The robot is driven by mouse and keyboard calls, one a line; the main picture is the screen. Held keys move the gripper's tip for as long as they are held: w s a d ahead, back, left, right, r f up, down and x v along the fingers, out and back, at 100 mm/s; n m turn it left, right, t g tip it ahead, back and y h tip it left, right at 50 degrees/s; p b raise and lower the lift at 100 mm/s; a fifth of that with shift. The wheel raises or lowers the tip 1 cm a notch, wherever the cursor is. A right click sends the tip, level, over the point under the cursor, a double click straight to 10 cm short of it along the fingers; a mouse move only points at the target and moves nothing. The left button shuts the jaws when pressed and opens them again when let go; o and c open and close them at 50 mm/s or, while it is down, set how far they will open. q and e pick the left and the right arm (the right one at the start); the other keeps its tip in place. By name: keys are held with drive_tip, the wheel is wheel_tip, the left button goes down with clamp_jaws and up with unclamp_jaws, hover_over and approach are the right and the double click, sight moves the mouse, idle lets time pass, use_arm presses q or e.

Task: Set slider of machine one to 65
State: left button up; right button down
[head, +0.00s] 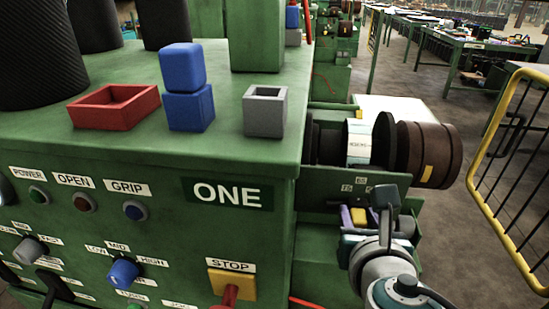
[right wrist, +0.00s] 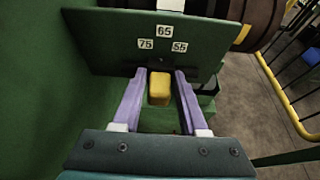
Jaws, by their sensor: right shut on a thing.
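The green machine labelled ONE (head: 232,146) fills the left of the head view. Its yellow slider knob (head: 359,217) is low on the right side, below a plate with 75, 65 and 55 labels. My right gripper (head: 352,216) is shut on the knob. In the right wrist view, the purple fingers stand on either side of the yellow knob (right wrist: 159,88). The knob lies below the 65 label (right wrist: 164,31), very slightly to its left, between the 75 label (right wrist: 146,43) and the 55 label (right wrist: 180,47). My left gripper is not in view.
A red open box (head: 112,106), two stacked blue blocks (head: 188,110) and a grey hollow block (head: 265,112) sit on the machine top. Dark brown rollers (head: 428,152) are above the slider. A yellow railing (head: 483,135) stands at the right.

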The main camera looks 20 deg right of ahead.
drive_tip(key=c, duration=0.6)
unclamp_jaws()
drive_tip(key=p+v, duration=0.1)
drive_tip(key=v, duration=0.9)
